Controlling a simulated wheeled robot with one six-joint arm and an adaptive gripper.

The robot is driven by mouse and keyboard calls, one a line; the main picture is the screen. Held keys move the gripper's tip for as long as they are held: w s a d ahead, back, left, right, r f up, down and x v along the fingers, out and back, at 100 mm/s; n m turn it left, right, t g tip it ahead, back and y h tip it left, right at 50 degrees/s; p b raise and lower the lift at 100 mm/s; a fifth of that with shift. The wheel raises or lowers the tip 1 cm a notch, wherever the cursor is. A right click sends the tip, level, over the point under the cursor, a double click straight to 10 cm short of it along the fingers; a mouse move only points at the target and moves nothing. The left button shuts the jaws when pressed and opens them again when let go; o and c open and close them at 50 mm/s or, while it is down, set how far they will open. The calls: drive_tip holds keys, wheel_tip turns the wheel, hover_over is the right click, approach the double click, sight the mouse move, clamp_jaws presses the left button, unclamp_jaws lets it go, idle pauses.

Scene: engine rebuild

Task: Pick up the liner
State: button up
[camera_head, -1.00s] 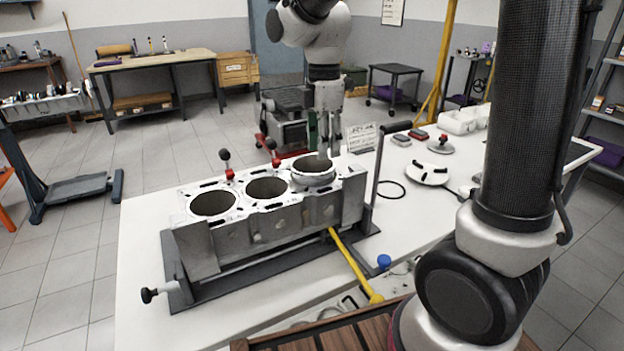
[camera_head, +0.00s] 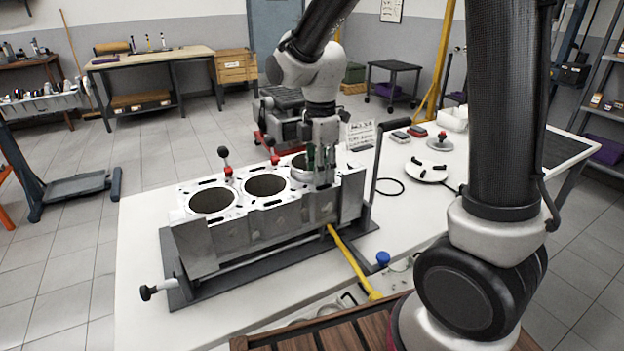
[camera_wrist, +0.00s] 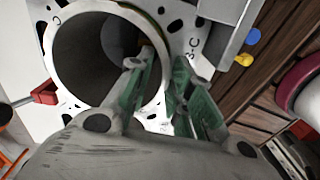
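The liner (camera_head: 299,169) is a grey metal ring at the right-hand bore of the engine block (camera_head: 250,228), and my gripper partly hides it. In the wrist view the liner (camera_wrist: 72,58) is a large round cylinder seen from above, its inside dark. My gripper (camera_head: 321,172) points down at the liner's right side. In the wrist view its two green-padded fingers (camera_wrist: 163,75) are apart, one over the liner's rim and opening, the other outside the rim. A gap shows between them. I cannot tell whether either finger touches the liner.
Red-based clamps with black knobs (camera_head: 226,168) stand behind the block. A tall black handle (camera_head: 377,165) rises at its right. A yellow bar (camera_head: 352,262) lies in front. A white round plate (camera_head: 427,171) and free white tabletop (camera_head: 140,250) flank the block.

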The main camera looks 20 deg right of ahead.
clamp_jaws()
wheel_tip(320, 180, up, 21)
idle(2.2)
